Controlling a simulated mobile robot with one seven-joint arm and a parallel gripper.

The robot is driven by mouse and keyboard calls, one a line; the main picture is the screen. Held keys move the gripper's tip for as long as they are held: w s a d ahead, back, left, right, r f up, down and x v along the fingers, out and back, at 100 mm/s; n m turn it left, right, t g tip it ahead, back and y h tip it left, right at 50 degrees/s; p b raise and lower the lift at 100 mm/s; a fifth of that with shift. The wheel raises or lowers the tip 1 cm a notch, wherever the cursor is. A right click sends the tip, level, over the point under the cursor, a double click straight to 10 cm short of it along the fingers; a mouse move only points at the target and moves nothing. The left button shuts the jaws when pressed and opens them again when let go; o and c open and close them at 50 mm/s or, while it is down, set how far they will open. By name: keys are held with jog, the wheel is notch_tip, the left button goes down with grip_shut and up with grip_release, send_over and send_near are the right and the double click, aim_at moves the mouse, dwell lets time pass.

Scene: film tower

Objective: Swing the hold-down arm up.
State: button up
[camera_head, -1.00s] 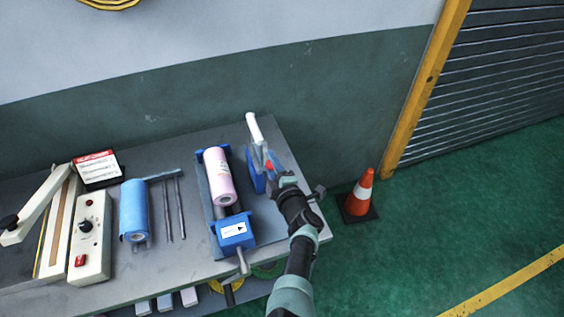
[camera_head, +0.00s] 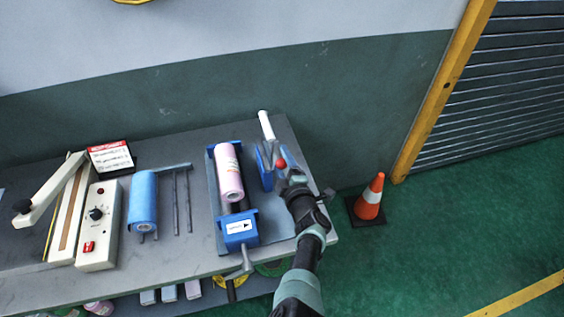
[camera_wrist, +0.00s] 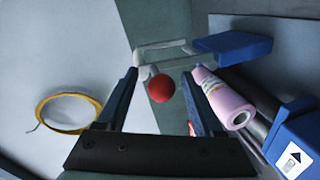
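The hold-down arm is a pale frame with a light bar (camera_head: 266,125) at its far end, and it also shows in the wrist view (camera_wrist: 165,52). It joins a blue block (camera_head: 263,166) at the table's right end. A red ball knob (camera_head: 281,163) is on its near side. In the wrist view the knob (camera_wrist: 161,88) appears between the two dark fingers of my gripper (camera_wrist: 159,78), with a gap on each side. My gripper (camera_head: 287,170) is open and holds nothing. Whether the fingertips have passed the knob, I cannot tell.
A pink film roll (camera_head: 229,172) lies in a blue stand (camera_head: 241,228) close to the left. A blue roll (camera_head: 143,200), metal rods (camera_head: 182,203), a control box (camera_head: 98,228) and a sealer stand farther left. An orange cone (camera_head: 370,198) is on the floor at right.

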jog(key=shift+s, duration=0.15)
jog(key=shift+s+d+r+p, duration=0.2)
jog(key=shift+s+p, duration=0.3)
jog(key=shift+p, duration=0.45)
jog(key=p+v, duration=0.6)
jog(key=v, duration=0.5)
jog(key=shift+s, duration=0.35)
